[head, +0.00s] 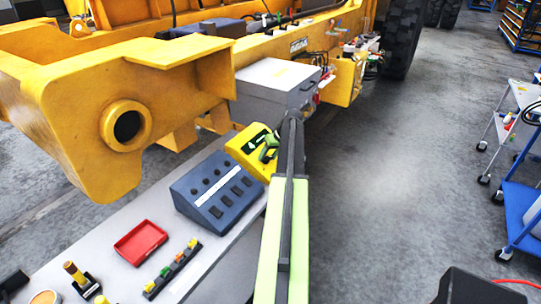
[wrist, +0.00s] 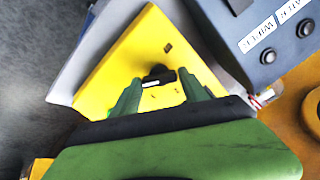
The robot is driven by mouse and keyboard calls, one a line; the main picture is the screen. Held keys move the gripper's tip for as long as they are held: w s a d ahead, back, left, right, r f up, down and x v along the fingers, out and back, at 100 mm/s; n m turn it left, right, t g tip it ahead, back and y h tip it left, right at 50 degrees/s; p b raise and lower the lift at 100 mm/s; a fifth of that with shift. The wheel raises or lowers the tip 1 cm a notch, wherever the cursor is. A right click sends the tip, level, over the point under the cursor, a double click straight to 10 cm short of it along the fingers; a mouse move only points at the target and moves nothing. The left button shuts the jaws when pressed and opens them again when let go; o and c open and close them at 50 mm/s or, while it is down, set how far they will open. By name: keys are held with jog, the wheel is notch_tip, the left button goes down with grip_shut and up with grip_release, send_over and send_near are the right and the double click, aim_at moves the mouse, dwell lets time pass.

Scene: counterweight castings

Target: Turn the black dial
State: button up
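The black dial (wrist: 159,73) sits on a yellow box (wrist: 128,62), with a small pale strip just below it in the wrist view. My gripper (wrist: 161,88) has two green fingers spread apart, one to each side of the dial in that picture. I cannot tell whether either finger touches the dial. In the head view the yellow box (head: 236,148) stands on a grey bench, and my green gripper (head: 268,150) is over its right part. The dial cannot be made out clearly there.
A blue-grey button panel (head: 218,190) stands close beside the yellow box, and a grey case (head: 270,86) lies behind it. A red tray (head: 140,243) and a row of coloured switches are nearer on the bench. A large yellow machine frame (head: 75,110) rises at left. Open floor lies right.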

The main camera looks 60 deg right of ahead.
jog(key=shift+o, duration=1.4)
jog(key=p+v, duration=1.5)
jog(key=v, duration=0.2)
jog(key=shift+r+p, duration=0.25)
jog(key=shift+p, duration=0.05)
